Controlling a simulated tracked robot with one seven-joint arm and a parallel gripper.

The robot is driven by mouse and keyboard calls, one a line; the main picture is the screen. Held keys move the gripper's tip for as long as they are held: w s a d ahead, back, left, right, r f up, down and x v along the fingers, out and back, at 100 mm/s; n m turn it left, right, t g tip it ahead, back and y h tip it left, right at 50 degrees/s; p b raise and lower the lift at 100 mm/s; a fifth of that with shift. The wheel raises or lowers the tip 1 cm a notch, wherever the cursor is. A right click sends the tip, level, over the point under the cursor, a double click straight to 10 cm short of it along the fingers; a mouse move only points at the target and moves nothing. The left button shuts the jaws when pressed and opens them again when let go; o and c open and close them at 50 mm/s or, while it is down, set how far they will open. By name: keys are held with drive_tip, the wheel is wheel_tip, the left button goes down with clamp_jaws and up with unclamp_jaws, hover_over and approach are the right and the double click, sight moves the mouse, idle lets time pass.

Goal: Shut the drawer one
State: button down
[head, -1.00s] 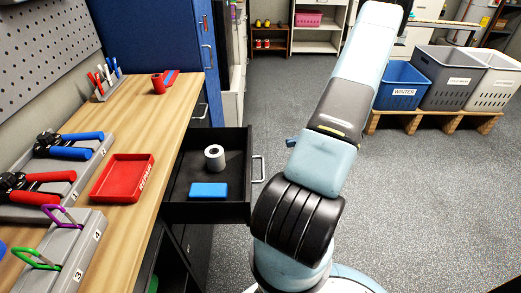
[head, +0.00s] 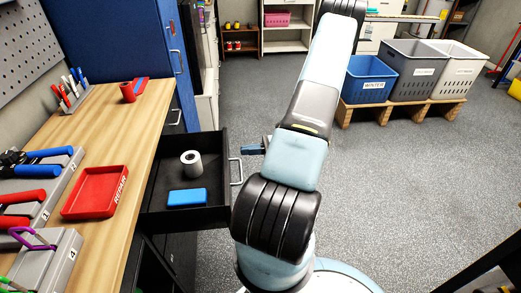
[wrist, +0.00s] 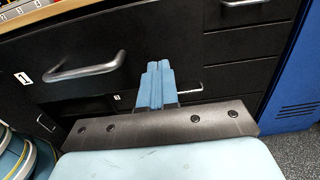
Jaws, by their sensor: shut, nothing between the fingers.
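The black drawer (head: 215,216) stands pulled out from under the wooden bench in the head view. It holds a white roll (head: 191,163) and a blue block (head: 187,197). Its silver handle (head: 236,171) faces right. In the wrist view a black drawer front (wrist: 40,92) labelled 1 has a silver handle (wrist: 88,70). My gripper (head: 252,149) is just right of the handle, apart from it in the head view. In the wrist view its blue fingers (wrist: 155,85) are together and empty, to the right of the handle.
The bench top (head: 120,125) carries a red REPAIR tray (head: 96,192) and tool holders at left. A blue cabinet (head: 115,50) stands behind. Blue and grey bins (head: 370,78) sit on a pallet at back right.

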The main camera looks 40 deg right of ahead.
drive_tip(key=shift+x, duration=2)
